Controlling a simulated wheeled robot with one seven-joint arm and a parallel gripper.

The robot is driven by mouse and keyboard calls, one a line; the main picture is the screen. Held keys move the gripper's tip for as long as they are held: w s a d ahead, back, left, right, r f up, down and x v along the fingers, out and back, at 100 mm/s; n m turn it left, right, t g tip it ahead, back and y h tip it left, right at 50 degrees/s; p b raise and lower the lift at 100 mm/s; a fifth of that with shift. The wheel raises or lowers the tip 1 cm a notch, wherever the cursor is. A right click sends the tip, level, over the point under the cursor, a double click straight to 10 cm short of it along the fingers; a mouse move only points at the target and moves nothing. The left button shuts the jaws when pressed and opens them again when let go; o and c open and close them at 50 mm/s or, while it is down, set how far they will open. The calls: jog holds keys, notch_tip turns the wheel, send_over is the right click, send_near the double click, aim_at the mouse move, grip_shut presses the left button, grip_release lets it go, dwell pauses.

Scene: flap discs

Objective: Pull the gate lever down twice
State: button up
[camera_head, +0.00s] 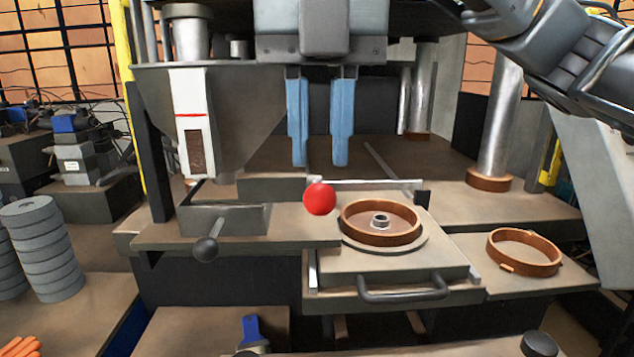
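A short lever with a dark ball knob (206,248) sticks out toward me from the grey box (228,218) under the hopper, its knob hanging low. A red ball (320,198) shows right of that box, beside a pale bar; what holds it is hidden. No label tells which of the two is the gate lever. My gripper (320,158) hangs at the upper middle, its two blue fingers pointing down, apart, with nothing between them. In this view it shows above the red ball and up and right of the dark knob, touching neither.
The grey hopper (240,110) has a white gauge strip. A brown ring mould (381,222) sits on a handled drawer plate (395,268); another ring (523,252) lies right. Grey discs (40,250) are stacked left. A metal column (500,120) stands right. Space before the dark knob looks clear.

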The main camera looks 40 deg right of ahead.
notch_tip(320, 180, down, 11)
jog(key=b, duration=0.5)
dwell(1.2)
jog(key=shift+r, duration=0.1)
notch_tip(320, 180, up, 11)
jog(key=p, duration=1.1)
dwell(0.6)
